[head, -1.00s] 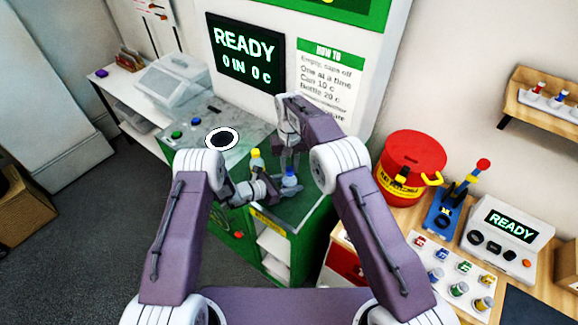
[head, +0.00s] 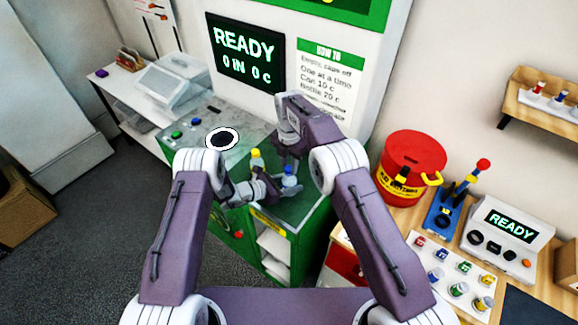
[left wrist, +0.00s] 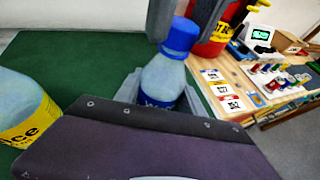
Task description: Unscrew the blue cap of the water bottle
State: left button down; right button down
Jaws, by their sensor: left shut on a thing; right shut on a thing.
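The water bottle (left wrist: 160,82) stands upright on the green counter, clear with a blue label. Its blue cap (left wrist: 182,36) is on its neck; the bottle also shows in the head view (head: 289,179). My left gripper (left wrist: 160,92) is shut around the bottle's body, with a grey finger on each side; it comes in from the left in the head view (head: 280,187). My right gripper (left wrist: 183,14) reaches down from above and is shut on the blue cap, its fingers on either side. Its fingertips are hard to make out in the head view.
A bottle with a yellow cap (head: 256,158) stands just left and behind; its yellow label (left wrist: 25,122) shows close to my left gripper. The green counter (head: 305,205) has a round black opening (head: 222,139) to the left. A red bin (head: 410,165) stands on the right.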

aim_at(289, 168)
jog(key=shift+r, duration=0.2)
dwell(0.4)
jog(key=shift+r, duration=0.95)
jog(key=shift+r, duration=2)
pick_arm(q)
jog(key=c, duration=0.6)
grip_release()
